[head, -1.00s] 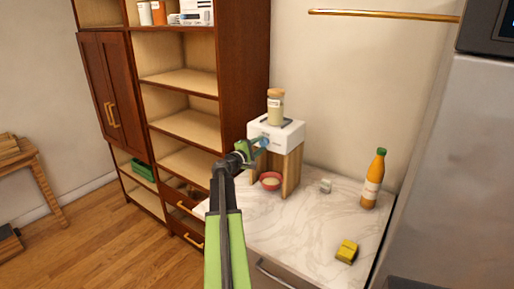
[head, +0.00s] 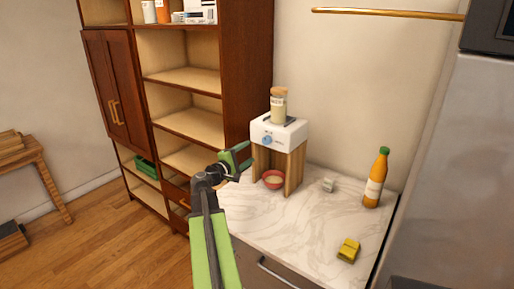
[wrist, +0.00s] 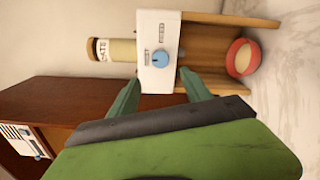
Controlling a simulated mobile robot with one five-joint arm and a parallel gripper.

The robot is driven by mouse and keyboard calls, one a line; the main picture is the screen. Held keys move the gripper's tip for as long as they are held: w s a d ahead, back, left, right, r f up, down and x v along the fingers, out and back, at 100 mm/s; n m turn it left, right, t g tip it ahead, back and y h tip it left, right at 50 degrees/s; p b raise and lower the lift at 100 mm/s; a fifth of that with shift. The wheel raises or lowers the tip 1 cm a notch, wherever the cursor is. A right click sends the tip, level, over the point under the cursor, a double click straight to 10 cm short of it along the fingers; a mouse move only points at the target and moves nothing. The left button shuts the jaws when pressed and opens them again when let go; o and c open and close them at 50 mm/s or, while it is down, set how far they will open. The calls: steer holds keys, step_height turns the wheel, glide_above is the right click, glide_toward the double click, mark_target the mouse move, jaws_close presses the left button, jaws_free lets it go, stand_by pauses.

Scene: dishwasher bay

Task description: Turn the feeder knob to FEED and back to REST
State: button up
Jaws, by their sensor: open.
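The feeder is a white box (head: 291,134) on a wooden stand, with a jar (head: 278,104) of pale contents on top. Its blue round knob (head: 267,140) is in plain view on the front face. In the wrist view the scene is turned sideways, and the knob (wrist: 160,59) sits beside the REST and FEED labels. I cannot tell which label the knob points to. My gripper (head: 243,158) is open and empty, left of the feeder and apart from the knob. In the wrist view its green fingers (wrist: 160,92) stand apart, short of the knob.
A red bowl (head: 273,180) stands under the feeder. A small grey-white block (head: 328,185), an orange bottle (head: 375,180) and a yellow sponge-like block (head: 348,251) stand on the marble counter (head: 290,230). A tall brown shelf (head: 245,75) rises at the left.

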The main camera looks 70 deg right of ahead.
steer(key=v, duration=0.6)
steer(key=shift+w+a, duration=0.1)
